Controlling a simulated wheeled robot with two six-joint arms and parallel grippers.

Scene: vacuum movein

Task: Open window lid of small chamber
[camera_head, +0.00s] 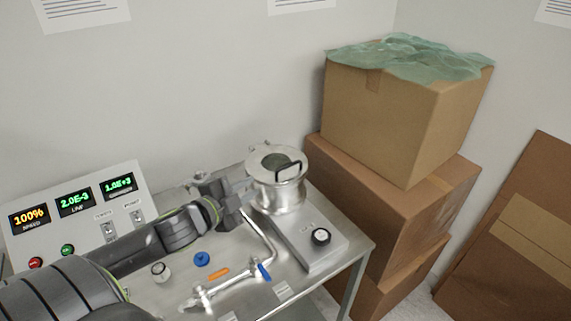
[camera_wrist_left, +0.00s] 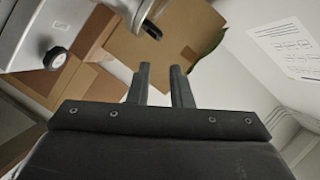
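The small chamber (camera_head: 277,192) is a shiny metal cylinder on a grey base at the right end of the metal table. Its round lid (camera_head: 268,152) has a dark window and a black handle (camera_head: 289,173), and looks shut. My left gripper (camera_head: 245,196) is just left of the chamber, apart from the handle. In the left wrist view, my left gripper (camera_wrist_left: 162,82) has its two fingers apart with nothing between them. The chamber's rim (camera_wrist_left: 143,10) and the dark handle end (camera_wrist_left: 152,31) show beyond the fingers. My right gripper is not in view.
A control panel (camera_head: 82,210) with lit displays stands at the left. A bent metal pipe (camera_head: 262,240) with a blue-handled valve (camera_head: 264,271) runs in front of the chamber. Stacked cardboard boxes (camera_head: 390,120) stand behind, to the right.

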